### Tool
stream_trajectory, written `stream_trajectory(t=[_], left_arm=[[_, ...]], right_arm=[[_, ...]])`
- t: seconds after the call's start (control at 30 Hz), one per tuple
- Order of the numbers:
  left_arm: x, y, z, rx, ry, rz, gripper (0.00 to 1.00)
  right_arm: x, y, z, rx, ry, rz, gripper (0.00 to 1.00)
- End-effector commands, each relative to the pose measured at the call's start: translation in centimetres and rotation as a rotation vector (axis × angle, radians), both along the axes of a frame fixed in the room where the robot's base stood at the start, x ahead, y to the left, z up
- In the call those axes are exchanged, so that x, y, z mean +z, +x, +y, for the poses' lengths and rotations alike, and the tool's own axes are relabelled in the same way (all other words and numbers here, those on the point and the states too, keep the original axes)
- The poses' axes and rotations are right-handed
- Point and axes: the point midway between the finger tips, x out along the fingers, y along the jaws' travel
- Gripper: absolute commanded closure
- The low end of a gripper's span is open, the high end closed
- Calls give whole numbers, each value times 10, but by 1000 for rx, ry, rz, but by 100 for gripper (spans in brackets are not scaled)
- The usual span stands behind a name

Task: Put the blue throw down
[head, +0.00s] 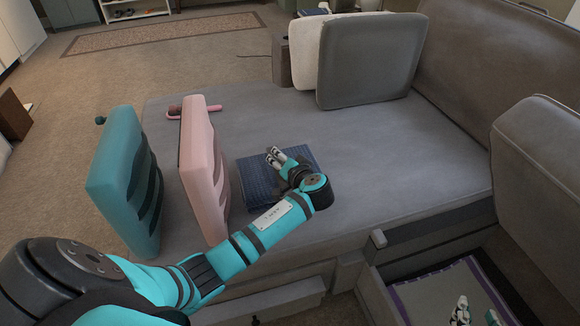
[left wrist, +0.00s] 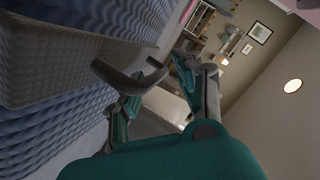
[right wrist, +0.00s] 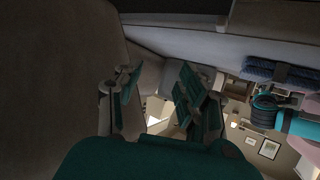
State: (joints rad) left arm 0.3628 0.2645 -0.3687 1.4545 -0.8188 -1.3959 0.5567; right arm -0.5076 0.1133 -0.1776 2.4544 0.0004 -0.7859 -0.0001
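The blue throw (head: 252,182) is folded flat on the grey sofa seat, right of the pink cushion. My left gripper (head: 274,156) lies over its top, partly hiding it. In the left wrist view the throw (left wrist: 40,130) fills the left side, close beside the fingers (left wrist: 158,75). My right gripper (head: 476,314) is low at the bottom right, with fingers apart and empty in the right wrist view (right wrist: 155,85). The throw shows there too, upside down (right wrist: 285,72).
A teal cushion (head: 118,180) and a pink cushion (head: 202,165) stand upright left of the throw. Grey (head: 365,60) and white (head: 305,50) cushions lean at the back. The seat right of the throw is clear. A purple-edged grey panel (head: 425,295) lies below the right gripper.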

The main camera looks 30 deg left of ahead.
Motion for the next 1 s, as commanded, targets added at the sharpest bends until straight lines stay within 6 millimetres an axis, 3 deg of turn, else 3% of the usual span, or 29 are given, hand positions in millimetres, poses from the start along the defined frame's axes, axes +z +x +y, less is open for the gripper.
stream_trajectory(t=[0.4,0.63,0.73,0.87,1.0], left_arm=[[29,-41,-64,0,-4,0,65],[36,-53,-84,-1,-3,2,65],[24,-66,-89,-18,-45,33,65],[-19,-113,-104,-111,-227,158,65],[-51,-187,-135,-279,-490,287,65]], right_arm=[[-56,-65,-26,-32,-103,449,60],[-69,-88,-34,-42,-129,574,60],[-71,-92,-35,-44,-133,593,60],[-71,-92,-36,-44,-134,596,60],[-71,-92,-35,-44,-134,595,60]])
